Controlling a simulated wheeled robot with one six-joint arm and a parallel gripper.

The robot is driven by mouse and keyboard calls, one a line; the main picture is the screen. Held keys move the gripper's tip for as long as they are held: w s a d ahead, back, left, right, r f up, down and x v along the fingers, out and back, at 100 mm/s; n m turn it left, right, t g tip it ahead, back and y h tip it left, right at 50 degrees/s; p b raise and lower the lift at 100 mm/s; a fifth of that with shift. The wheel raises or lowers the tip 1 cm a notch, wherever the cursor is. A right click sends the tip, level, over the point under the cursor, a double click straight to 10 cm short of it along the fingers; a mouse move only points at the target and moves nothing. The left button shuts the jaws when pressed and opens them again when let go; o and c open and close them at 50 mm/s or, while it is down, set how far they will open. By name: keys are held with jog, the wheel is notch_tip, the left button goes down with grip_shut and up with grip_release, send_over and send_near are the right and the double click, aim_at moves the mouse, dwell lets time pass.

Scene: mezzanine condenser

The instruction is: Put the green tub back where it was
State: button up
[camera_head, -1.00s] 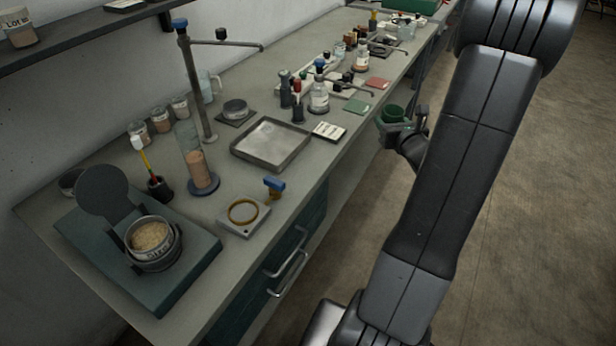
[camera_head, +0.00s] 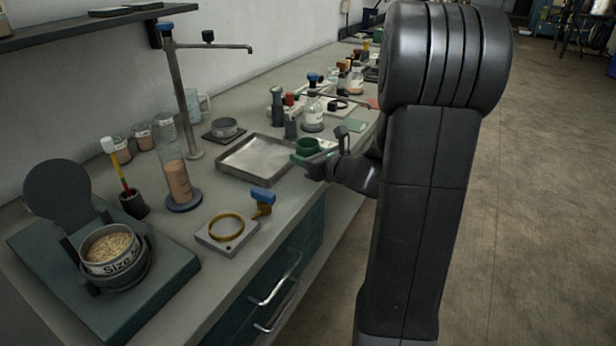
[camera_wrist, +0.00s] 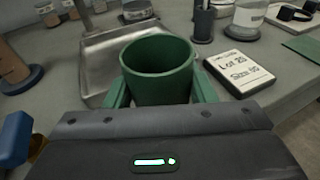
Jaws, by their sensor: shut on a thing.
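The green tub (camera_wrist: 158,72) is upright and looks empty, seen from above in the wrist view. My gripper (camera_wrist: 160,92) is shut on it, one finger on each side. In the head view the green tub (camera_head: 307,146) shows at the end of my arm, in my gripper (camera_head: 312,160), near the front edge of the bench by the right end of a metal tray. The tub's base is hidden in both views, so I cannot tell its height above the bench.
The metal tray (camera_head: 254,160) lies empty just left of the tub. A label card (camera_wrist: 239,70) lies to the tub's right in the wrist view. Bottles (camera_head: 313,115) stand behind. A blue-handled valve (camera_head: 262,200) and a ring plate (camera_head: 226,232) are nearer.

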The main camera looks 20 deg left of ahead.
jog(key=shift+f+b, duration=0.4)
jog(key=shift+f, duration=1.95)
jog(key=shift+f, duration=0.2)
jog(key=o, duration=1)
jog(key=shift+r, duration=0.15)
jog(key=shift+r, duration=0.2)
jog(key=v, duration=1.2)
jog(key=shift+d+f, duration=0.1)
jog(key=shift+f, duration=0.15)
